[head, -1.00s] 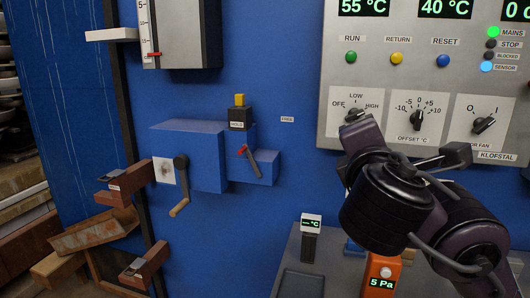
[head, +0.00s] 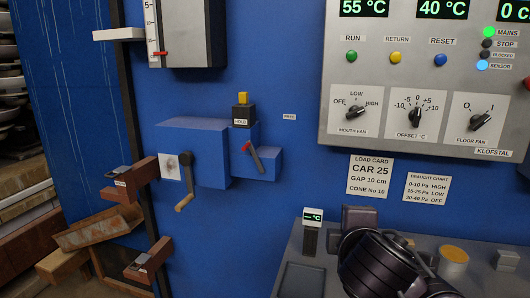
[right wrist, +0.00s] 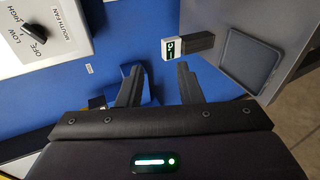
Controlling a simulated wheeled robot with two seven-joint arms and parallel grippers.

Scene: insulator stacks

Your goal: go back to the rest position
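My right arm (head: 385,265) is at the lower right of the head view, low over the grey bench and in front of the blue wall. In the right wrist view the two dark fingers of my right gripper (right wrist: 159,82) stand apart with nothing between them. A small meter with a green-lit display (right wrist: 172,48) lies beyond the fingertips, apart from them. The same meter (head: 312,217) stands at the back of the bench in the head view. My left gripper is in neither view.
The control panel (head: 425,90) hangs at the upper right, above a load card (head: 370,176) and a draught card (head: 427,188). A blue box with a crank (head: 185,180) and brown brackets (head: 135,180) jut out at left. A tan-topped cylinder (head: 453,262) stands on the bench (head: 290,250).

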